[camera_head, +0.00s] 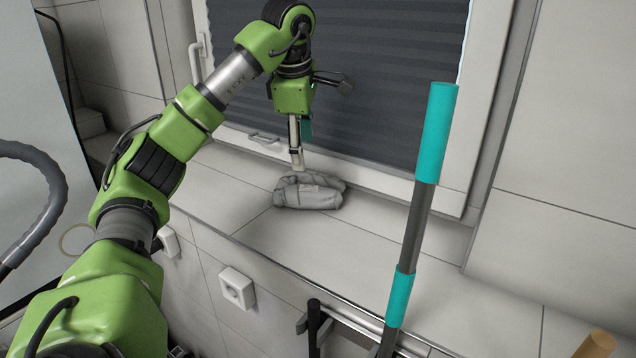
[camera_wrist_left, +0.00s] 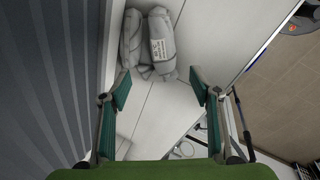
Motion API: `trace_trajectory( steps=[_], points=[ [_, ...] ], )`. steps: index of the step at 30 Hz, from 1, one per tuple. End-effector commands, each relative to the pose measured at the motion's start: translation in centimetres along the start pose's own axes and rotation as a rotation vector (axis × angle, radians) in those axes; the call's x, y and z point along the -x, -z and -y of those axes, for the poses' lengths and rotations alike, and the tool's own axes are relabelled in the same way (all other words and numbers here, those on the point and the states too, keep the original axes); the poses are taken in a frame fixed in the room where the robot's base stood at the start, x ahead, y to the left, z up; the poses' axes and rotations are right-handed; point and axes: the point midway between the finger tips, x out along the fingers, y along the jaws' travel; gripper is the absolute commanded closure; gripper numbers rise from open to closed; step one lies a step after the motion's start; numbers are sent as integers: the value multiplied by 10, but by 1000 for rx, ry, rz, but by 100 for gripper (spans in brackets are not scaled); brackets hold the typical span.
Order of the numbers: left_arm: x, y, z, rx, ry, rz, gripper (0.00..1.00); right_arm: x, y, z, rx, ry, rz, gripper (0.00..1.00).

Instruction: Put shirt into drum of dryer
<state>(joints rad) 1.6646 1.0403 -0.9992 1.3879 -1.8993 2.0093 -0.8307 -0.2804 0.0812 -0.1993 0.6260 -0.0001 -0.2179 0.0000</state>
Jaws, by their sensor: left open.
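A grey folded shirt (camera_head: 308,191) lies on the white tiled window ledge in the head view. It also shows in the left wrist view (camera_wrist_left: 148,44), at the top, with a printed patch on it. My left gripper (camera_head: 298,160) is just above the shirt in the head view, pointing down. In the left wrist view its two fingers (camera_wrist_left: 160,92) are spread apart with nothing between them, and the shirt lies beyond the fingertips. My right gripper is not in view. The dryer drum cannot be made out in either view.
The tiled ledge (camera_head: 335,240) is clear to the right of the shirt. A dark pleated blind (camera_head: 385,80) in a white window frame stands behind it. A teal and dark pole (camera_head: 418,215) rises in front of the ledge. A wall socket (camera_head: 237,288) is below the ledge.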

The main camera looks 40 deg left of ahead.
Motion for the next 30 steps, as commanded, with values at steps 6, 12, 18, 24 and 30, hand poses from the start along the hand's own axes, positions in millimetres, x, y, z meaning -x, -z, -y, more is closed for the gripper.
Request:
trace_trajectory(
  steps=[6, 12, 18, 24, 30],
  points=[
    [-36, 0, 3, -3, 7, -4, 43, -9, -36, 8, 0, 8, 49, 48],
    [-68, 0, 1, -1, 5, -5, 43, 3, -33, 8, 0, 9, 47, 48],
    [-84, 0, 1, 0, 2, -2, 43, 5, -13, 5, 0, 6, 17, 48],
    [-105, 0, 4, -3, 7, -6, 43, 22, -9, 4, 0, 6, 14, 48],
    [-132, 0, 5, -1, 3, -4, 43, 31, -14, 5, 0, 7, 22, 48]
  ],
)
